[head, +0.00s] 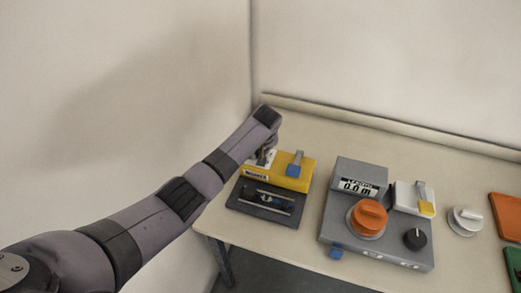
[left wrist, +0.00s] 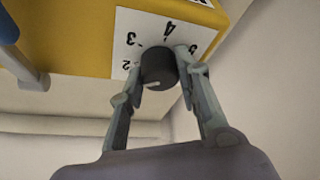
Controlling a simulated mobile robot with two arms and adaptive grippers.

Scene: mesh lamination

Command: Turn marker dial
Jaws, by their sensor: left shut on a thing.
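The yellow marker box (head: 276,176) stands at the back left of the table, with a blue lever (head: 294,164) on top. Its far end is partly hidden by my left arm. In the left wrist view the yellow box (left wrist: 75,45) carries a white scale (left wrist: 128,38) with printed numbers. A dark round dial (left wrist: 156,66) sits on that scale, with a pale pointer line on its rim. My left gripper (left wrist: 163,75) is shut on the dial, one finger on each side. In the head view the left gripper (head: 266,154) is small and partly hidden.
A dark tray (head: 240,206) with a blue-and-black roller lies in front of the box. A grey device (head: 340,212) with an orange knob (head: 369,216) and display stands to the right. Farther right are a white unit (head: 406,197), a white knob (head: 465,219) and an orange block (head: 507,217).

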